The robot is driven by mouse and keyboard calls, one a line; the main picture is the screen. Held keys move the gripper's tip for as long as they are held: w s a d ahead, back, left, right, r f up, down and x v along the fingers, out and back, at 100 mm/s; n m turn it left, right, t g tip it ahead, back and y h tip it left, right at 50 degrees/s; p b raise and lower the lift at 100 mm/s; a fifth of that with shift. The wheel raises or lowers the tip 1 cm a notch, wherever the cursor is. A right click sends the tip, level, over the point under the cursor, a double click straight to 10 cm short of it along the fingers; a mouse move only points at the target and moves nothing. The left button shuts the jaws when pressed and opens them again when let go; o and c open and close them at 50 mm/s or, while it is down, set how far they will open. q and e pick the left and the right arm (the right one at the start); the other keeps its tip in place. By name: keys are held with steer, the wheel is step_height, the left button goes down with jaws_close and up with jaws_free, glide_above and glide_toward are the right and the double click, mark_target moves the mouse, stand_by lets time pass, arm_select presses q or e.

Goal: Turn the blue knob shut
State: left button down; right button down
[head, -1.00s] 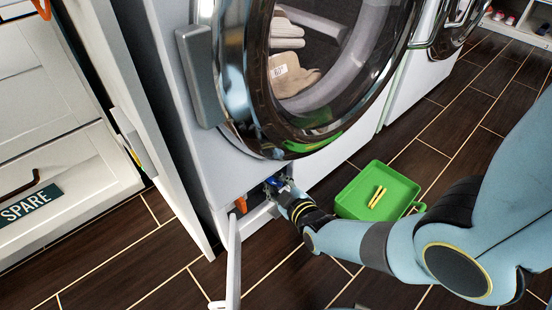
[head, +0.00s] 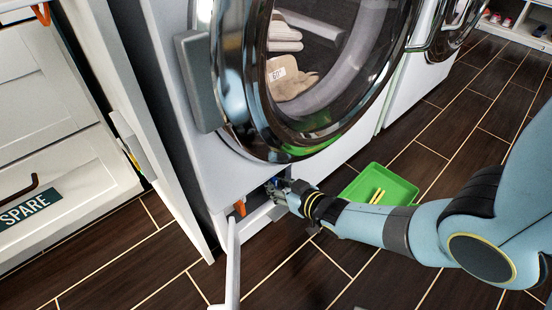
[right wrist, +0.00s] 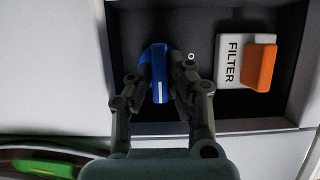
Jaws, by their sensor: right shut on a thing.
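The blue knob (right wrist: 158,72) sits in a dark recess low on the washer front, with a white line on its face. In the right wrist view it stands between the two fingers of my right gripper (right wrist: 161,88), which is shut on it. In the head view my right gripper (head: 277,188) reaches into the open hatch, and only a sliver of the blue knob (head: 271,182) shows there. My left gripper is out of view.
An orange handle (right wrist: 260,67) on a white FILTER label sits beside the knob; the orange handle (head: 240,207) also shows in the head view. The open hatch door (head: 233,262) stands out in front. A green tray (head: 400,190) with yellow sticks lies on the floor.

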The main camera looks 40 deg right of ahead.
steer(key=shift+s, duration=0.1)
stand_by(0.3)
steer(key=c, duration=1.3)
jaws_free()
steer(key=shift+s, duration=0.25)
steer(key=v, duration=1.1)
steer(key=shift+s+r, duration=0.15)
steer(key=shift+r, duration=0.1)
